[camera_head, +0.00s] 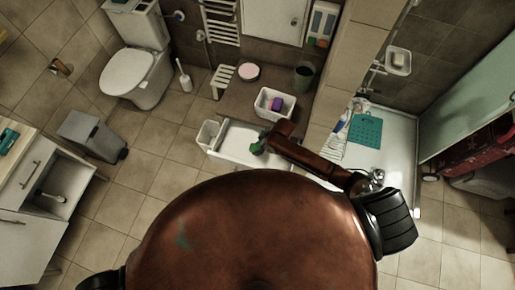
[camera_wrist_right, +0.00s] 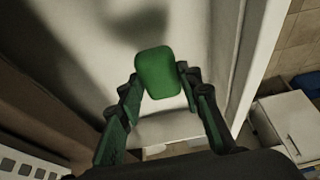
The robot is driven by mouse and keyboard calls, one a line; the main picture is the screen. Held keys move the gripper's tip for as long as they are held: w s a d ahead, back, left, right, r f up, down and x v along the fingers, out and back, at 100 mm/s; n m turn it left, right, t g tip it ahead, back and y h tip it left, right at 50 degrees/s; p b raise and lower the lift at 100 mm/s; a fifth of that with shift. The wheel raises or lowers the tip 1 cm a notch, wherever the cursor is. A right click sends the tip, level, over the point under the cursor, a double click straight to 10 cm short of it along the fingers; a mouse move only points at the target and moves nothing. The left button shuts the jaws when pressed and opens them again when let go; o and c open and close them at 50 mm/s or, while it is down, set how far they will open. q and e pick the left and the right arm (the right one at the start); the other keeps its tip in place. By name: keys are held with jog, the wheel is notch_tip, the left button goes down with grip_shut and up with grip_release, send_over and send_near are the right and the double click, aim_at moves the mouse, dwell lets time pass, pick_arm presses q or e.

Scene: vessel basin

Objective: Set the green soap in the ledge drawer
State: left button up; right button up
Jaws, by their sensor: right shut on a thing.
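The green soap (camera_wrist_right: 158,72) is a rounded block between the two fingertips of my right gripper (camera_wrist_right: 161,84), which is shut on it. In the head view my right gripper (camera_head: 262,142) is small and dark, with green at its tip. It is over a white, open drawer-like box (camera_head: 228,152), which I take to be the ledge drawer. In the wrist view a pale surface (camera_wrist_right: 185,35) lies beyond the soap, with a dark shadow on it. The soap appears held above it; the exact gap cannot be told. My left gripper is not in view.
A white basket (camera_head: 263,100) with a purple item (camera_head: 276,104) stands just behind the drawer. A small white bin (camera_head: 207,135) is at its left side. A shower tray (camera_head: 398,150) with a teal mat (camera_head: 366,129) lies to the right.

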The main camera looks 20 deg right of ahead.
aim_at(257, 148)
jog(key=shift+w+f, duration=0.8)
jog(key=shift+f, duration=1.7)
jog(key=o, duration=1.2)
jog(key=shift+c, duration=0.2)
jog(key=v, duration=1.2)
jog(key=shift+p, duration=0.35)
